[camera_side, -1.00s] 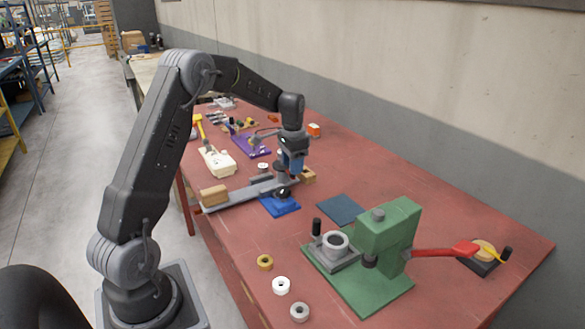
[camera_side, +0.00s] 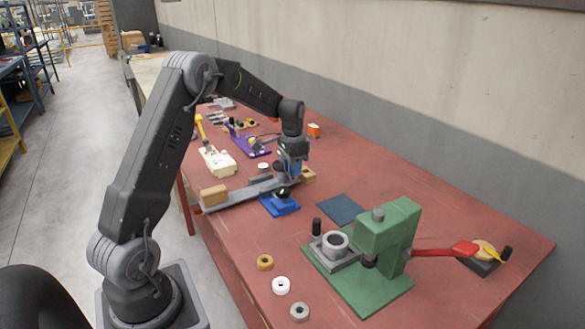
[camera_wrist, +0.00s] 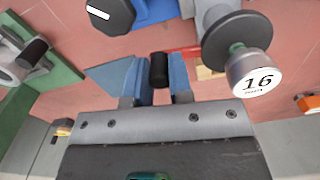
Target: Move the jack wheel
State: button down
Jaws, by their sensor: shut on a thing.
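The jack has a blue base (camera_side: 279,207) with a dark round wheel or knob (camera_side: 283,193) on it, near the middle of the table. In the wrist view a dark faceted knob (camera_wrist: 108,14) with a white mark shows at the top left. I cannot tell for sure which dark part is the jack wheel. My gripper (camera_side: 295,174) is low beside the jack, pointing down. In the wrist view its blue fingers stand on both sides of a small black upright handle (camera_wrist: 158,70), shut on it. What the handle joins is hidden.
A grey bar (camera_side: 240,194) with wooden blocks (camera_side: 214,195) crosses behind the jack. A dark disc (camera_wrist: 237,38) and a round tag marked 16 (camera_wrist: 256,82) stand close right of my fingers. The green press (camera_side: 385,235) is to the right; a blue mat (camera_side: 340,209) lies between.

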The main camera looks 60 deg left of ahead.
jog(key=shift+w, duration=0.1)
dwell(0.3)
jog(key=shift+w+a+n, duration=0.65)
jog(key=shift+w+n, duration=0.6)
jog(key=shift+n, duration=1.05)
jog(key=shift+w+a+n, duration=0.65)
jog(key=shift+w+n, duration=0.6)
jog(key=shift+n, duration=1.05)
jog(key=shift+w+a+n, duration=0.65)
jog(key=shift+w+n, duration=0.6)
jog(key=shift+n, duration=1.05)
jog(key=c, duration=1)
grip_release()
notch_tip(320, 180, up, 14)
jog(key=shift+f, duration=0.1)
